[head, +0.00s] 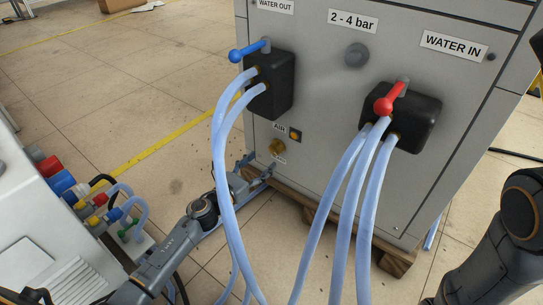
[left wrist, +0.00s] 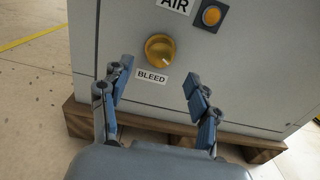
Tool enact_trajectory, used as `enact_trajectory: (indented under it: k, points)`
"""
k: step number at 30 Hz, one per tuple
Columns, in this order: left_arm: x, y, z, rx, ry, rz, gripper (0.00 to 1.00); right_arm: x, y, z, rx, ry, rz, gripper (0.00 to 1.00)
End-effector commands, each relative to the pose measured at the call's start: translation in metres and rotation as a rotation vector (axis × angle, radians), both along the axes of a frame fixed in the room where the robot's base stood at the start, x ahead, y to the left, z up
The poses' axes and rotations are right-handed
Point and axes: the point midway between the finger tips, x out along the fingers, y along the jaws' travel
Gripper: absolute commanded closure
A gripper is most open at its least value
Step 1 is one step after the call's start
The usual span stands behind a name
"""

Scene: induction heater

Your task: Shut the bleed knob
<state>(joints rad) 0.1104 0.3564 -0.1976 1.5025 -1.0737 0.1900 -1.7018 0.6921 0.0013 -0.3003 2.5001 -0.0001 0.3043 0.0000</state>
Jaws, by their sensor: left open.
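The bleed knob (left wrist: 160,48) is a round yellow knob on the grey cabinet front, just above the BLEED label (left wrist: 152,76). In the head view the knob (head: 277,147) sits low on the cabinet, below the AIR label. My left gripper (left wrist: 158,86) is open and empty, with its two fingers spread on either side of the label, pointing at the cabinet. The knob appears ahead of the fingertips and between them, apart from both. In the head view my left gripper (head: 258,173) is low in front of the cabinet, partly hidden by a hose. My right gripper is not in view.
Light blue hoses (head: 226,180) hang from the black water blocks, close to my left arm. A blue lever (head: 249,51) and a red lever (head: 390,98) top these blocks. The cabinet stands on a wooden pallet (left wrist: 130,121). A machine with colored connectors (head: 60,183) stands at left.

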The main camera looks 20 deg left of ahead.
Motion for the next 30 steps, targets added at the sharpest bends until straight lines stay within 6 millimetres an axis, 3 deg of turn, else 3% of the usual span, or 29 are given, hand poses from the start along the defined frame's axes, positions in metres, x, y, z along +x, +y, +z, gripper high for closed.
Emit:
enact_trajectory:
  k: [3,9,22,30]
  points:
    - [0.024,-0.008,-0.002,-0.001,-0.002,-0.001,0.39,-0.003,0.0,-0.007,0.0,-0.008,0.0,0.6]
    - [0.049,-0.017,-0.001,-0.001,-0.001,0.001,0.39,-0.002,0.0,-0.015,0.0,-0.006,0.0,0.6]
    - [0.057,-0.021,0.0,-0.002,0.002,0.001,0.39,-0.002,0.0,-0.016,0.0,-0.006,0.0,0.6]
    - [0.057,-0.021,0.0,-0.002,0.002,0.001,0.93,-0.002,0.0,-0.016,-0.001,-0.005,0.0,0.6]
